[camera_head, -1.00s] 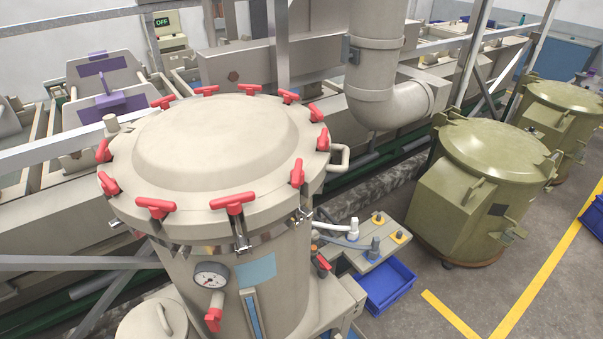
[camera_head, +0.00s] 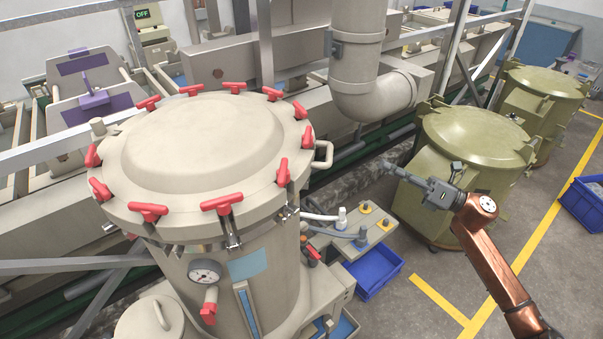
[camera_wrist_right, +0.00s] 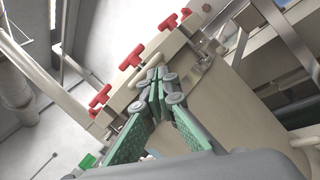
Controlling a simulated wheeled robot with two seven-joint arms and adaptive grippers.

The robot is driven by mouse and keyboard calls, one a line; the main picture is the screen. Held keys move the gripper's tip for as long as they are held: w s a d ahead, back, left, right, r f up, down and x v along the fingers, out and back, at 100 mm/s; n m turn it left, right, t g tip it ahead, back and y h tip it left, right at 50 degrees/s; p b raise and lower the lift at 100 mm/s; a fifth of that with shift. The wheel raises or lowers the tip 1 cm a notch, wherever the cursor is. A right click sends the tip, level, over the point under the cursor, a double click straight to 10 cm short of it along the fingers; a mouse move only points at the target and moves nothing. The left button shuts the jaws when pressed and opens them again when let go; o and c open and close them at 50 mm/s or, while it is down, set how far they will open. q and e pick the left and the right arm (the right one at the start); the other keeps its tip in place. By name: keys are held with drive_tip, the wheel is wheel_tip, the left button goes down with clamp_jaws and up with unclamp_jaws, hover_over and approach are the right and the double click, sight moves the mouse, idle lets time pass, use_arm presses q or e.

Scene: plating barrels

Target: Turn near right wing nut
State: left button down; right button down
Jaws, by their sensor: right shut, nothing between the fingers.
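The tank's round beige lid (camera_head: 200,150) carries several red wing nuts around its rim. A near right wing nut (camera_head: 221,203) sits at the front of the rim, and another (camera_head: 283,173) sits further round to the right. My right gripper (camera_head: 387,166) is to the right of the lid, well apart from it, pointing left. In the right wrist view its green-padded fingers (camera_wrist_right: 158,84) are together and empty, with red wing nuts (camera_wrist_right: 132,57) on the rim beyond them. My left gripper is out of view.
A small bench with hoses (camera_head: 350,235), a blue bin (camera_head: 374,270) and an olive barrel (camera_head: 475,140) stand to the right.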

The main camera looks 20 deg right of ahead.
drive_tip(key=s+a+r+n+g+y, duration=0.2)
drive_tip(key=s+a+r+n+g, duration=0.15)
drive_tip(key=a+r+n, duration=0.2)
drive_tip(key=n+g, duration=0.4)
drive_tip(key=n, duration=0.2)
approach(286, 178)
drive_tip(key=shift+m, duration=0.25)
drive_tip(key=p+x, duration=0.4)
drive_tip(key=r+p+x, duration=0.1)
drive_tip(key=p+x, duration=0.1)
drive_tip(key=shift+s, duration=0.3)
drive_tip(key=shift+w+a+f, duration=0.15)
drive_tip(key=shift+w+a, duration=0.05)
drive_tip(key=shift+a, duration=0.3)
drive_tip(key=shift+a, duration=0.1)
